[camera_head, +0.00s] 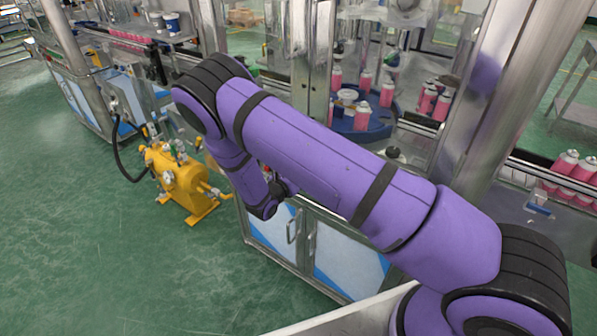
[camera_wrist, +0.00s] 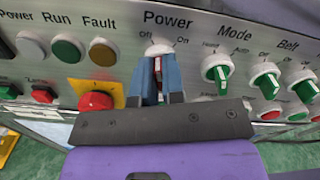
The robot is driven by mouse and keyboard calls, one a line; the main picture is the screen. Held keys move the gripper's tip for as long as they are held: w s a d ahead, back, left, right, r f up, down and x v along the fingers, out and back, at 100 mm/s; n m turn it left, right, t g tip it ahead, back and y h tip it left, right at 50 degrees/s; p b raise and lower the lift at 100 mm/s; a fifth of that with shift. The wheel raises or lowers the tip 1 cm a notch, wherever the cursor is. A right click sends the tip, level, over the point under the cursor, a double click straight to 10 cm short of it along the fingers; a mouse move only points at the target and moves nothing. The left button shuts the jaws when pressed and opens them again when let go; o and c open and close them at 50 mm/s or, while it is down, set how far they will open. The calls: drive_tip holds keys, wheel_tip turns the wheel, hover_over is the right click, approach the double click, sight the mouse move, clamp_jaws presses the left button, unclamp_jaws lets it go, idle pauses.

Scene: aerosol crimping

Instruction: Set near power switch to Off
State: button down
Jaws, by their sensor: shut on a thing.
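The near power switch (camera_wrist: 158,48) is on the metal control panel under the label "Power", with "Off" to its upper left and "On" to its upper right. It has a pale round collar, and a small red part of its knob shows between my fingers. My gripper (camera_wrist: 158,75) has its two blue fingers closed on the knob from both sides. The fingers hide most of the knob, so I cannot tell which mark it points to. In the head view my purple arm reaches down beside the machine, and neither switch nor fingers can be seen.
A red emergency button on a yellow plate (camera_wrist: 96,101) sits close to the left of my fingers. Green mode (camera_wrist: 216,72) and belt (camera_wrist: 264,80) knobs are to the right. A yellow tank (camera_head: 180,180) stands on the open green floor left of the machine cabinet (camera_head: 345,265).

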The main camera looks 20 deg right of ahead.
drive_tip(key=shift+n, duration=1)
drive_tip(key=c, duration=1.2)
unclamp_jaws()
drive_tip(key=shift+a, duration=0.1)
drive_tip(key=v, duration=1)
drive_tip(key=shift+s+a, duration=0.2)
drive_tip(key=shift+a, duration=0.1)
